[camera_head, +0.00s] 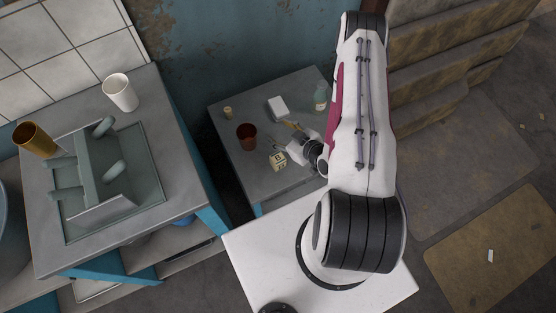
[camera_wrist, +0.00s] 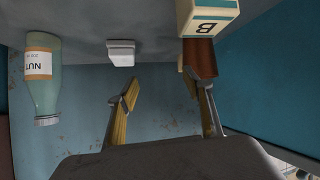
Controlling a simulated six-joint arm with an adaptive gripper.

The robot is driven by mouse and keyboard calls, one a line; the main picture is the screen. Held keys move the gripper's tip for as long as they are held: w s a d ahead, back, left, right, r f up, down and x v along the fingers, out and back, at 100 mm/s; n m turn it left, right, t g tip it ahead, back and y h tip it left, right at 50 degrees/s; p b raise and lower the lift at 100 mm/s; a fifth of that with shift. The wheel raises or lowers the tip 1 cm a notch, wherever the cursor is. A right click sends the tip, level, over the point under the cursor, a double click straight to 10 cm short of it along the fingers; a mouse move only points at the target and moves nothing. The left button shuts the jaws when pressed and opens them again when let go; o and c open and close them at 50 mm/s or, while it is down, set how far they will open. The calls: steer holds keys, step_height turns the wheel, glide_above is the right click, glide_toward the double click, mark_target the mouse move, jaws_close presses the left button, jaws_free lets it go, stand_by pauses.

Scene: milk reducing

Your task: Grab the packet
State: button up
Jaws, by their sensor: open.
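A small cream packet (camera_head: 278,160) with dark lettering stands on the grey table, near its front edge. It shows upside down at the top right of the wrist view (camera_wrist: 208,18), cream and teal with a letter B, partly cut off by the frame. My gripper (camera_wrist: 159,86) is open, with nothing between its yellow fingers. In the head view my gripper (camera_head: 294,135) is low over the table, just behind and to the right of the packet. In the wrist view the packet lies beyond the right finger, outside the jaws.
A red-brown cup (camera_head: 246,136) stands left of the packet. A white box (camera_head: 278,107), a green bottle (camera_head: 320,98) and a small tan item (camera_head: 227,113) stand farther back. A blue wall is behind.

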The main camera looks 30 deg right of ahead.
mark_target(279, 159)
steer(key=s+a+f, duration=0.1)
steer(key=s, duration=0.1)
steer(key=s+a+f+m+t, duration=0.1)
steer(key=s, duration=0.2)
steer(key=s+a+f+m, duration=0.1)
steer(key=s, duration=0.1)
steer(key=shift+s+a+f+t+h, duration=0.1)
steer(key=shift+s+f+t+h, duration=0.05)
steer(key=shift+f+t+h, duration=0.2)
steer(key=shift+s+a+f+m+h, duration=0.15)
steer(key=shift+s+m, duration=0.15)
steer(key=shift+s, duration=0.15)
steer(key=shift+s+f+m+h, duration=0.15)
steer(key=shift+s+m, duration=0.15)
steer(key=shift+s, duration=0.15)
steer(key=shift+w, duration=0.15)
steer(key=shift+x, duration=1.15)
steer(key=shift+w+t, duration=0.2)
steer(key=shift+t, duration=0.05)
steer(key=shift+x, duration=2.45)
steer(key=c, duration=1.3)
